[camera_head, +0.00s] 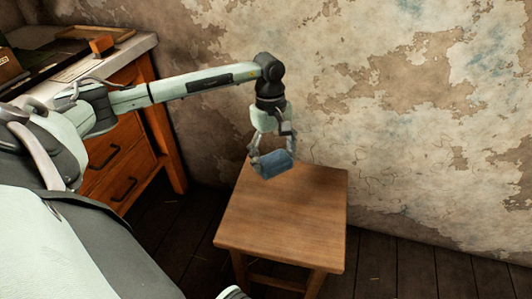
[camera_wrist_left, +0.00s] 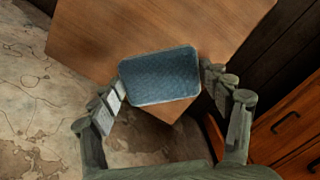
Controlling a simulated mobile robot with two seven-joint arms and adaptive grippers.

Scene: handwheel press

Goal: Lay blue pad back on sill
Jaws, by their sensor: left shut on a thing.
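A blue pad (camera_head: 275,166) is held by my left gripper (camera_head: 271,158), which is shut on it with one finger on each side. The pad is over the back part of a wooden stool (camera_head: 290,222); the head view does not settle how high above the seat it is. In the left wrist view the pad (camera_wrist_left: 160,76) is a rounded rectangle with a woven-looking face, between the two fingers of my left gripper (camera_wrist_left: 163,86). The wooden top (camera_wrist_left: 100,35) lies behind it. I cannot make out a sill for certain. My right gripper is not in view.
A peeling plaster wall (camera_head: 430,120) stands close behind the stool. At the left is an orange drawer cabinet (camera_head: 118,160) with a pale top. A small orange block (camera_head: 102,44) and a tray lie on it. Most of the stool top is bare.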

